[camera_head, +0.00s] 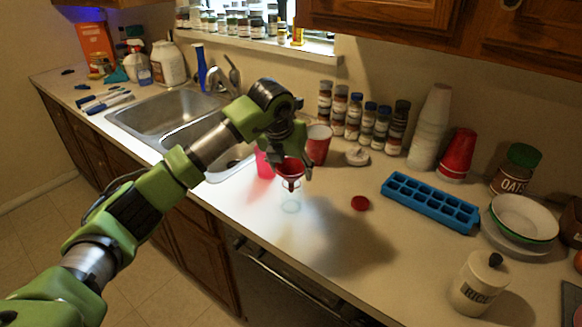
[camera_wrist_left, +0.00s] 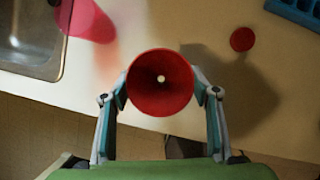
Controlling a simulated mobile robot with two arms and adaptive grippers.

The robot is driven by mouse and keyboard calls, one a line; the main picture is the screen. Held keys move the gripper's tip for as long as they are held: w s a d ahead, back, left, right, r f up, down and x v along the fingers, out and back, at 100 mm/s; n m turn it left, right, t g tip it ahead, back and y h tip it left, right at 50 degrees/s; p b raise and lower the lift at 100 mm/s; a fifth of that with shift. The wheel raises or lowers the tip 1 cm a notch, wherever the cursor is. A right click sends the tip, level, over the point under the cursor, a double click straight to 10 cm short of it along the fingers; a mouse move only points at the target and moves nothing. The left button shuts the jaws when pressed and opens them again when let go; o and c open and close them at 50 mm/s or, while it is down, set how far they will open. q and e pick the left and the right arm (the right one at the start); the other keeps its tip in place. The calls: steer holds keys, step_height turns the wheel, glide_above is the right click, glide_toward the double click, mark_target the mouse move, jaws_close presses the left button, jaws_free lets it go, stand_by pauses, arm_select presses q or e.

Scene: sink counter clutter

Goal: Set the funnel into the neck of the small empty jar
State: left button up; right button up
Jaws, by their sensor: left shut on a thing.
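The red funnel (camera_head: 290,167) is held wide mouth up, spout down, in my left gripper (camera_head: 291,160). In the left wrist view the fingers close on both sides of the funnel (camera_wrist_left: 160,83), and its round mouth faces the camera. The small clear jar (camera_head: 291,206) stands on the counter directly below the spout in the head view. The spout tip overlaps the jar's top there; I cannot tell whether it is inside the neck or just above it. The funnel hides the jar in the wrist view. My right gripper is not in view.
A pink cup (camera_head: 264,164) and a red cup (camera_head: 318,146) stand close to the gripper. A red lid (camera_head: 360,203) lies to the right, before a blue ice tray (camera_head: 430,201). The sink (camera_head: 165,108) is at left. The counter's front middle is clear.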

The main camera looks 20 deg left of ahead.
arm_select(q)
steer(key=shift+f, duration=0.1)
steer(key=o, duration=0.9)
steer(key=shift+c, duration=0.2)
steer(key=v, duration=1.2)
